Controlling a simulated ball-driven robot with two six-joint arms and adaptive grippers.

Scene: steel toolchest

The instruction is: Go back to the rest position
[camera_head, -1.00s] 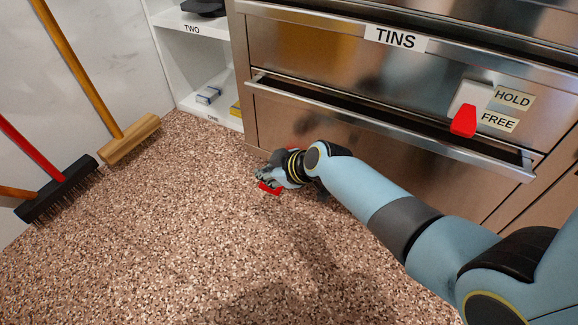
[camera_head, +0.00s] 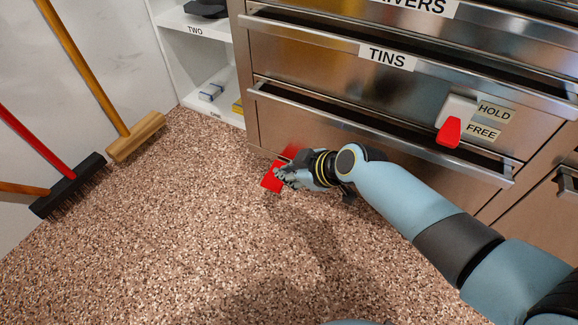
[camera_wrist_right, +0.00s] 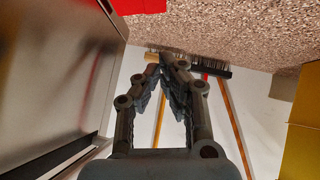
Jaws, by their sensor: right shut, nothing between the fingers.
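My right gripper (camera_head: 281,178) is low in front of the steel toolchest in the head view, its arm coming in from the right. Its fingers (camera_wrist_right: 163,62) meet at the tips in the wrist view, with nothing between them. A red flat-sided thing (camera_head: 270,180) shows just left of the fingertips, partly hidden by the gripper. Red also shows at the top left of the wrist view (camera_wrist_right: 137,5), apart from the fingers. My left gripper is not in view.
The toolchest's TINS drawer (camera_head: 340,52) and a red lever (camera_head: 449,132) by HOLD and FREE labels are near my arm. White shelves (camera_head: 205,62) stand at the back. Brooms (camera_head: 135,137) lean at the left. The speckled floor (camera_head: 160,240) is mostly clear.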

